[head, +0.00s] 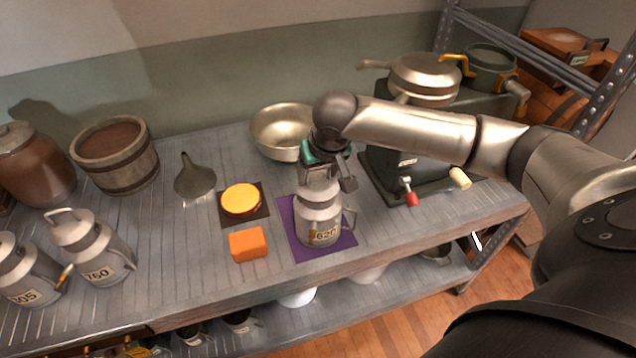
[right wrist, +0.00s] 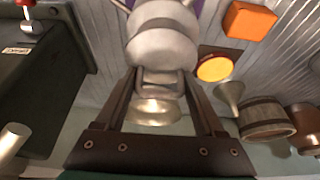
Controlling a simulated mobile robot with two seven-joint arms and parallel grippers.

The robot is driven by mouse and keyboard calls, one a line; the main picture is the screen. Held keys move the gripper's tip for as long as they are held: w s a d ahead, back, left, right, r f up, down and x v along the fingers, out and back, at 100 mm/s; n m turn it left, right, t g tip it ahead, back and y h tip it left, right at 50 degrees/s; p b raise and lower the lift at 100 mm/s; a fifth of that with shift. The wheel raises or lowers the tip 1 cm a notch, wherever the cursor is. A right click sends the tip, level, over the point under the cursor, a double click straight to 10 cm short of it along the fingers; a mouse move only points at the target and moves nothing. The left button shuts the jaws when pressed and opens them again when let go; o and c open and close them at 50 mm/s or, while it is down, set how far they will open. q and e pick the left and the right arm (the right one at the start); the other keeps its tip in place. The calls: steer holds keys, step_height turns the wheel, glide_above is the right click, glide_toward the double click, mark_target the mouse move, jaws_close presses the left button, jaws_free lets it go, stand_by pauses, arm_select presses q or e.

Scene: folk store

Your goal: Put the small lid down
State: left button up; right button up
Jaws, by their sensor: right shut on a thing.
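My right gripper (head: 326,176) is shut on the grey metal small lid (head: 319,188), directly above the milk can (head: 318,222) marked 620. The can stands upright on a purple mat (head: 291,232). In the right wrist view the lid (right wrist: 162,52) sits between the two fingers (right wrist: 163,85), and part of the can (right wrist: 162,12) shows beyond it. The lid and can line up closely. I cannot tell whether the lid rests on the can's mouth or is just above it. My left gripper is not in view.
A yellow disc (head: 241,199) on a dark mat and an orange block (head: 248,245) lie left of the can. A metal bowl (head: 279,130) stands behind. A dark machine with a red-knobbed crank (head: 411,198) is at right. A funnel (head: 194,180) and other cans (head: 92,250) stand further left.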

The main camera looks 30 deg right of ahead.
steer(key=c, duration=0.6)
